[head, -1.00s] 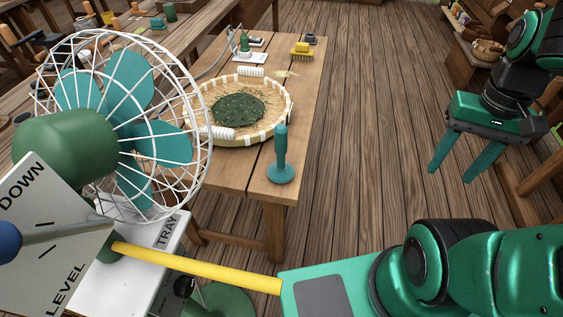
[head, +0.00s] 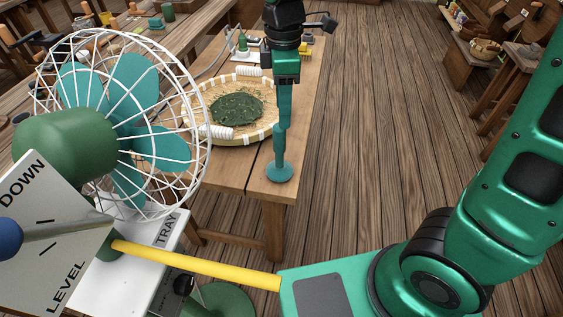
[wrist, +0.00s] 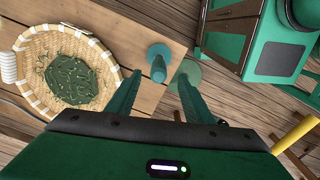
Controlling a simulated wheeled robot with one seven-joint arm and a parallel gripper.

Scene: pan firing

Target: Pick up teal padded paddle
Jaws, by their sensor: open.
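The teal padded paddle (head: 280,170) stands upright on its round base near the front right corner of the wooden table (head: 228,176). In the head view its handle lines up with my gripper (head: 284,122), which points down over it, and the fingers partly hide its upper part. In the wrist view the paddle (wrist: 158,60) shows beyond and between the two open fingertips of my gripper (wrist: 159,76). The fingers are apart and nothing is held. I cannot tell whether the fingertips are level with the handle's top.
A round woven tray (head: 262,133) with dark green leaves lies left of the paddle on the table. A caged fan (head: 120,120) and a white panel (head: 150,270) with a yellow bar (head: 200,265) stand at front left. The floor (head: 380,130) right of the table is open.

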